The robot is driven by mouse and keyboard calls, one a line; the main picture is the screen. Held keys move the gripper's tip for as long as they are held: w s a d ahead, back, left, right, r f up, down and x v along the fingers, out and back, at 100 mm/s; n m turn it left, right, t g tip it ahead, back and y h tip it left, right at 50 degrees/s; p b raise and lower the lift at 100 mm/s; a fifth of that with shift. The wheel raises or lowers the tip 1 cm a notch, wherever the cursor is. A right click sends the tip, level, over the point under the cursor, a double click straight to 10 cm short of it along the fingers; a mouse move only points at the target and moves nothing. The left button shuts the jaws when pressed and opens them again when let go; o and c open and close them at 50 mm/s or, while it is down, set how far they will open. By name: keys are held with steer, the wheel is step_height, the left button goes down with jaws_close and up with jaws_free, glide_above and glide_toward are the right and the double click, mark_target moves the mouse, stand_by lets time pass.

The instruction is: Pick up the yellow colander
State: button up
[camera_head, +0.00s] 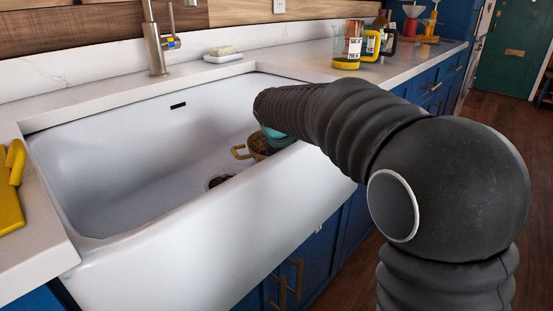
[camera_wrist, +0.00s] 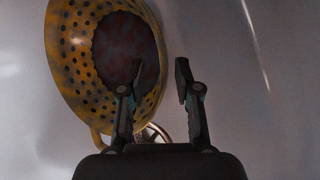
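The yellow colander (camera_wrist: 72,75) lies in the white sink and fills the left part of the wrist view, with dark holes and a dark reddish patch in its middle. In the head view the colander (camera_head: 241,153) shows only as a small part with a handle, mostly behind my arm. My gripper (camera_wrist: 160,68) is open, its two fingers apart. The left finger overlaps the colander's right part in the wrist view; the right finger is over bare sink. I cannot tell whether a finger touches it. In the head view the fingers are hidden.
The white sink (camera_head: 120,165) has a high front wall beneath my arm and a drain (camera_head: 220,180) at the bottom. A faucet (camera_head: 155,45), a soap dish (camera_head: 223,57), a glass jar (camera_head: 346,60) and bottles stand on the counter behind.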

steer(key=shift+w+f, duration=0.25)
steer(key=shift+f, duration=0.1)
jaws_close()
steer(key=shift+r, duration=0.15)
